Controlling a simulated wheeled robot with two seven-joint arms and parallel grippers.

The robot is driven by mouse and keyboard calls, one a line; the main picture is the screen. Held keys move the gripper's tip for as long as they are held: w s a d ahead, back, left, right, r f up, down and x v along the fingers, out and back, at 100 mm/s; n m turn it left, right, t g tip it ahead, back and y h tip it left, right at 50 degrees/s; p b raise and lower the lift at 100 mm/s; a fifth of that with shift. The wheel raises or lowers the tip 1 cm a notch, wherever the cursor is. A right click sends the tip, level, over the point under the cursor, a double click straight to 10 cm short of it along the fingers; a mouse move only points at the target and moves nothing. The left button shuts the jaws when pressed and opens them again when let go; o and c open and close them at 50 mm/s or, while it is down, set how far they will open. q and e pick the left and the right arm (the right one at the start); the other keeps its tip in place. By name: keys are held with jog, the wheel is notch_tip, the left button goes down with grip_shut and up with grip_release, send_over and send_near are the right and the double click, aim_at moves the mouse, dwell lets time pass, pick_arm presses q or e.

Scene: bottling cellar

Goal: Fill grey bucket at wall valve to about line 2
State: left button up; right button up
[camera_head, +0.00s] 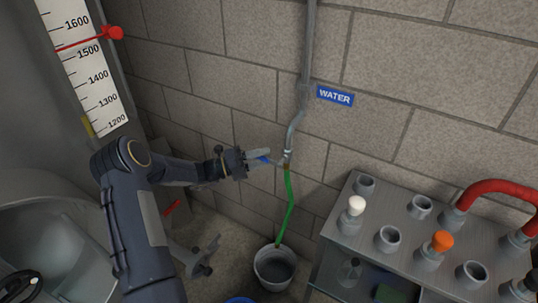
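The grey bucket (261,271) stands upright on the floor by the wall. A green hose (290,200) hangs from the wall valve (286,160) and its lower end reaches the bucket's rim. The bucket's inside looks dark grey; I cannot make out a water level or marked lines. The valve has a blue lever (264,159) pointing left. My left gripper (262,155) is at this lever, its fingers pointing right and close around or beside it; whether they grip it is too small to tell. My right gripper is not in view.
A blue WATER sign (335,96) is on the block wall beside the pipe (310,50). A grey rack (340,255) with sockets, stoppers and a red hose (490,187) stands right of the bucket. A steel tank with a scale (88,75) is at left. A blue rim (240,300) shows below.

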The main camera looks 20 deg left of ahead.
pick_arm(q)
jog(key=shift+x, duration=1.1)
jog(key=shift+c, duration=0.4)
grip_shut()
